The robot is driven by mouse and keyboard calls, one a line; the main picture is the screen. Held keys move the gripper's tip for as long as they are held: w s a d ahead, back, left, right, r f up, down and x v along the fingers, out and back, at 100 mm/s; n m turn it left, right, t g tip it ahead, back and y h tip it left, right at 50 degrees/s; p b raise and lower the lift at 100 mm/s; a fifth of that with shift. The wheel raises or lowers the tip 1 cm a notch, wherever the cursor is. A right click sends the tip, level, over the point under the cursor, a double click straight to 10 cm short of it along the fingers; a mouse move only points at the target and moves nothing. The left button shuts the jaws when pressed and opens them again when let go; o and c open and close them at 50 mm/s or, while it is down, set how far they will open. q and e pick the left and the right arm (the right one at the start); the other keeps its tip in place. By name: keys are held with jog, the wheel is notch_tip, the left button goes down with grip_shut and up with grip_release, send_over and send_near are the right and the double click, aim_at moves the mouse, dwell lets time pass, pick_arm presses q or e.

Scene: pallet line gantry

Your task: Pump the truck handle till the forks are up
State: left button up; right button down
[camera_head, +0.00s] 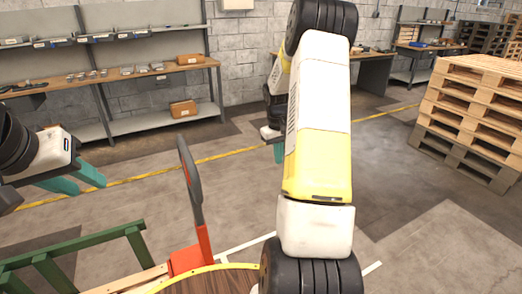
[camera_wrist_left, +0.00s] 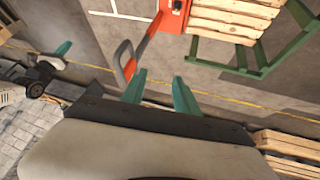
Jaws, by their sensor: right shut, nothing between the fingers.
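The truck handle (camera_head: 190,180) is a dark grey and red loop, standing upright above the truck's red body (camera_head: 190,260) in the head view. In the left wrist view the handle (camera_wrist_left: 125,62) lies just beyond my left gripper's fingertips. My left gripper (camera_head: 78,180) is open and empty, left of the handle in the head view; its teal fingers (camera_wrist_left: 160,88) stand apart in the wrist view. My right gripper (camera_head: 278,150) is shut and empty, right of the handle, partly hidden by my arm. The forks are not clearly visible.
A green frame (camera_head: 80,243) stands left of the truck, with wooden slats (camera_wrist_left: 235,18) beside it. A bench (camera_head: 130,71) with small parts is at the back left. Stacked pallets (camera_head: 470,105) stand at the right. The floor between is clear.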

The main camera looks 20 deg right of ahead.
pick_arm(q)
jog(key=shift+c, duration=0.3)
dwell(0.5)
jog(key=c, duration=0.7)
jog(key=shift+w+r, duration=0.1)
jog(key=shift+w, duration=0.25)
grip_shut()
jog(key=w+d+f+n+g, duration=0.2)
jog(key=w+f+n, duration=0.1)
jog(key=w+n, duration=0.3)
jog(key=w+d+f+n+g, duration=0.15)
jog(key=w+n, duration=0.25)
jog(key=w, duration=0.4)
jog(key=w+d+f+n+g, duration=0.1)
jog(key=w+d+f+n, duration=0.25)
jog(key=w, duration=0.35)
jog(key=w+d+f+n, duration=0.3)
jog(key=d+f, duration=0.1)
jog(key=f, duration=0.4)
jog(key=w+d+f+n+g, duration=0.1)
jog(key=w+d+f+n, duration=0.2)
jog(key=f, duration=0.6)
jog(key=shift+w+d+h, duration=0.25)
jog(key=shift+d+h, duration=0.05)
jog(key=shift+d, duration=0.65)
